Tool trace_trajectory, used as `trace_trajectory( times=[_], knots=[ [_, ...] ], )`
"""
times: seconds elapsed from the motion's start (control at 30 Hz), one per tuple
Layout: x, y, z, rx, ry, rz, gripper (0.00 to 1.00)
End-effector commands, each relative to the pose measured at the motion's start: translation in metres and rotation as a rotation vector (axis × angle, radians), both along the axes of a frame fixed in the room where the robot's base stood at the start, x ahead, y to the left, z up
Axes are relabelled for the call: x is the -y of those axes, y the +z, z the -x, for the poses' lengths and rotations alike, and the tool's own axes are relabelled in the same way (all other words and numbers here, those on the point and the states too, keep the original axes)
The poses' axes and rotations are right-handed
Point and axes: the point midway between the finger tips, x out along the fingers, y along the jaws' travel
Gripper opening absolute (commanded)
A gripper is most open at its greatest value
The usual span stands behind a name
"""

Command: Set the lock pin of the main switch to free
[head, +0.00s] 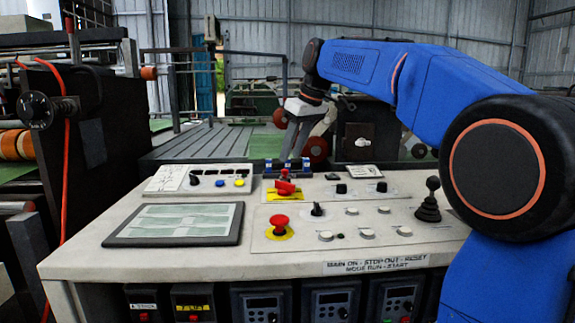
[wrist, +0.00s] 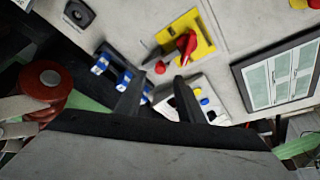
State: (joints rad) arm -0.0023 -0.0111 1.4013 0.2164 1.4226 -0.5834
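The main switch is a red handle (head: 285,187) on a yellow plate, on the back part of the sloping console. In the wrist view the red handle (wrist: 187,44) lies across its yellow plate (wrist: 201,47), ahead of my fingers. A small red knob (wrist: 160,68), apparently the lock pin, sits by the plate's near edge; in the head view the red knob (head: 284,174) shows just behind the handle. My gripper (wrist: 157,80) is open and empty, its two dark fingers apart; the knob shows beyond the gap between them. In the head view my gripper (head: 291,154) hangs above the console's back edge.
Several blue-and-white parts (wrist: 124,80) stand close by the fingers. A panel with coloured buttons (head: 205,181), a screen (head: 178,224), a red stop button (head: 279,221) on yellow and a black joystick (head: 429,205) share the console (head: 90,246). A red roller (wrist: 45,80) is at left.

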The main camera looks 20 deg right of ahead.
Motion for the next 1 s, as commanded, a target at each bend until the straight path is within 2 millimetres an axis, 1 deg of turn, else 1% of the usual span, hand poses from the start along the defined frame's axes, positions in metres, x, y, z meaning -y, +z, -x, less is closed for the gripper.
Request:
trace_trajectory(
  times=[0.03, 0.1, 0.3, 0.5, 0.73, 0.77, 0.8, 0.9, 1.0],
  knots=[
    [-0.002, -0.009, -0.003, -0.002, 0.001, 0.001, 0.35],
    [-0.005, -0.019, -0.006, -0.002, 0.002, 0.0, 0.35],
    [-0.009, -0.039, -0.014, -0.001, 0.0, 0.0, 0.35],
    [-0.011, -0.046, -0.016, 0.0, 0.0, 0.0, 0.35],
    [-0.011, -0.047, -0.016, 0.0, 0.0, 0.0, 0.35],
    [-0.011, -0.047, -0.016, 0.0, 0.0, 0.0, 0.3],
    [-0.011, -0.046, -0.016, 0.0, 0.0, 0.0, 0.21],
    [-0.011, -0.046, -0.016, 0.0, 0.0, 0.0, 0.0],
    [-0.011, -0.046, -0.016, 0.0, 0.0, 0.0, 0.0]
  ],
)
